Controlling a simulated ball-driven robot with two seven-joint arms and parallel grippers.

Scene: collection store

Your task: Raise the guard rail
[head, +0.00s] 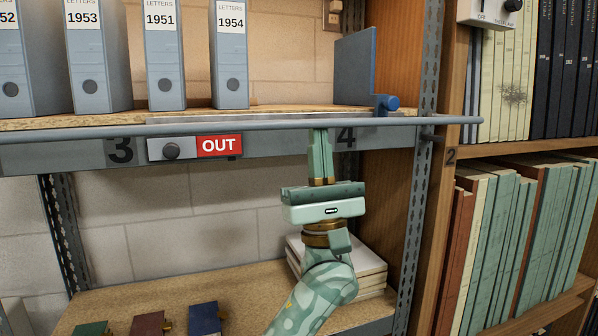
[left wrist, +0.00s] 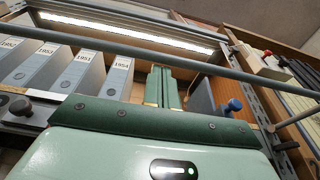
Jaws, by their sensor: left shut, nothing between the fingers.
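The guard rail (head: 240,125) is a long grey bar running along the front of the upper shelf, low before the shelf edge. It also crosses the left wrist view (left wrist: 240,76). My left gripper (head: 320,131) points upward with its fingers shut and empty. Its fingertips are just below the rail, near the number 4; I cannot tell whether they touch it. In the left wrist view the shut fingers (left wrist: 162,70) end beside the rail. A blue knob (head: 391,102) sits at the shelf's right end, just above the rail. My right gripper is out of view.
Grey letter files (head: 230,60) stand on the upper shelf, with a blue upright plate (head: 354,66) at its right. A slider with a red OUT label (head: 219,146) is on the shelf front. White books (head: 370,268) and small coloured books lie below. A metal post (head: 424,180) stands right.

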